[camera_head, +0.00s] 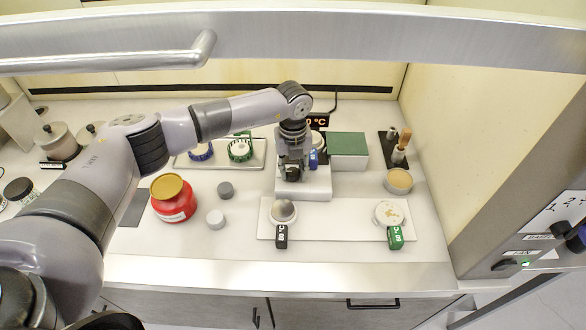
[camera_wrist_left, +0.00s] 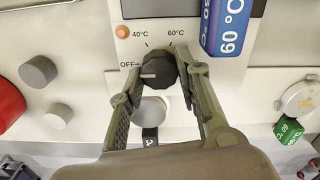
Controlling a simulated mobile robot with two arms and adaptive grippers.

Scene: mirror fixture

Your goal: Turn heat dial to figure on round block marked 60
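The black heat dial (camera_wrist_left: 160,72) is on the front of a white heater (camera_head: 305,186). In the left wrist view its white mark points left, towards OFF; 40°C and 60°C are printed above it. A blue block (camera_wrist_left: 226,26) marked 60 °C is on the heater, up and right of the dial; it also shows in the head view (camera_head: 314,158). It looks flat-sided, not round. My left gripper (camera_wrist_left: 160,66) points at the dial, one finger on each side. The fingers look spread around it; contact is unclear. My right gripper is in neither view.
A red jar (camera_head: 173,198) and two grey cylinders (camera_head: 225,189) stand left. A green-topped box (camera_head: 348,145) stands right of the heater.

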